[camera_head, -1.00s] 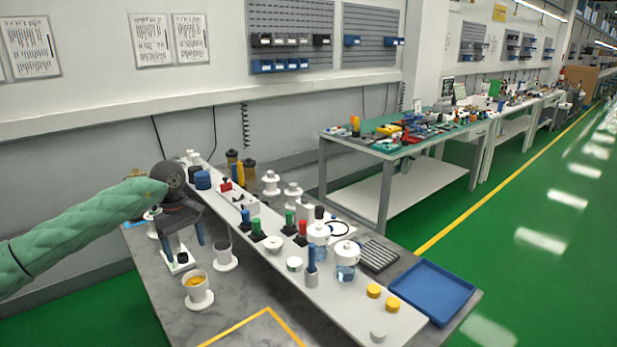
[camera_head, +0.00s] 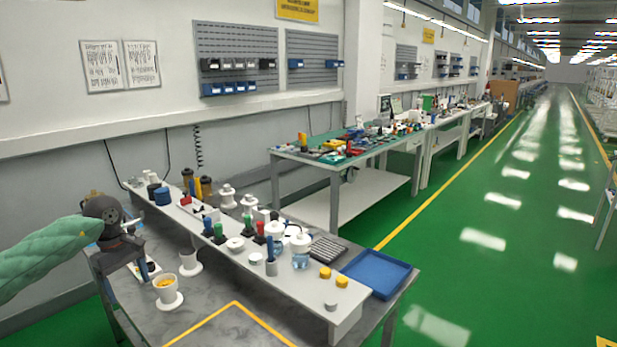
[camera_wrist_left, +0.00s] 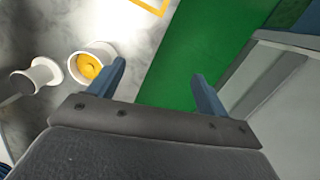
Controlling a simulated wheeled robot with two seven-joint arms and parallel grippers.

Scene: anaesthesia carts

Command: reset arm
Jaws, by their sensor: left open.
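My left gripper (camera_head: 125,279) is at the left end of the grey table (camera_head: 210,300), with its green-sleeved arm coming in from the left. In the left wrist view its two blue fingers (camera_wrist_left: 159,85) are wide apart with nothing between them. A white cup with yellow contents (camera_head: 168,293) stands on the table to the right of the gripper; in the wrist view it (camera_wrist_left: 92,62) is just beside the left finger. Green floor shows between and beyond the fingers. My right gripper is not in view.
A raised white shelf (camera_head: 300,295) holds several bottles, jars and coloured pieces. A blue tray (camera_head: 376,273) lies at the table's right end. Another white spool-shaped holder (camera_head: 190,263) stands near the cup. The yellow-marked table front is clear.

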